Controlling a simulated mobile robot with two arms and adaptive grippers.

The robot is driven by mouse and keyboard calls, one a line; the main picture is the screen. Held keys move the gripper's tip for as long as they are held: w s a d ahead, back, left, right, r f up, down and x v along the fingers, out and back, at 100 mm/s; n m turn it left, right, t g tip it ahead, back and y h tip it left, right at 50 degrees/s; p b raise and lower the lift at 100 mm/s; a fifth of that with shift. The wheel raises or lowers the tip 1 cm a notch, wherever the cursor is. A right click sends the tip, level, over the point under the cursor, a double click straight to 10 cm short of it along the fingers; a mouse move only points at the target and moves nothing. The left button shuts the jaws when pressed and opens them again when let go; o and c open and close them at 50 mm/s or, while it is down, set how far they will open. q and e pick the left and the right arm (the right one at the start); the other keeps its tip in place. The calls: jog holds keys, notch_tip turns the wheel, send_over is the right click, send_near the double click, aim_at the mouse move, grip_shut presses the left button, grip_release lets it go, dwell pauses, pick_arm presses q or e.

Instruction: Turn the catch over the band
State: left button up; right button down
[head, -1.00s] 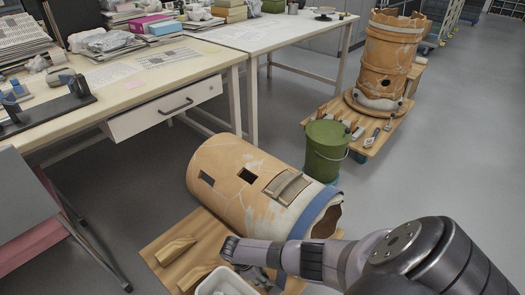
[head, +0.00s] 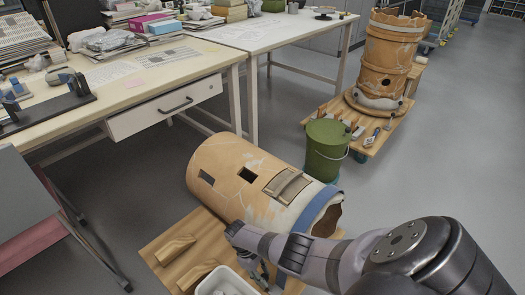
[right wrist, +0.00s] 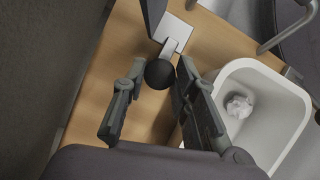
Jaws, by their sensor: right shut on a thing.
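A large clay vessel (head: 225,165) lies on its side on a wooden board, with a blue band (head: 318,210) around its open right end. My right gripper (head: 262,274) points down in front of the vessel, partly hidden by its own arm. In the right wrist view its two fingers (right wrist: 160,80) are shut on a black ball knob (right wrist: 160,74). A short metal bar (right wrist: 171,46) and a pale plate (right wrist: 175,31) show just beyond the knob, apparently parts of the catch. The catch is hidden in the head view. My left gripper is not in view.
A white tub (right wrist: 257,72) with a crumpled white thing in it stands close beside the gripper. The wooden board (head: 160,245) carries wedge blocks. A green bucket (head: 326,152) stands behind the vessel; a second, upright vessel (head: 388,55) is farther back.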

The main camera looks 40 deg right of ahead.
jog(key=shift+s, duration=0.1)
dwell(0.3)
jog(key=c, duration=1.3)
grip_release()
jog(key=shift+r, duration=0.1)
jog(key=v, duration=1.2)
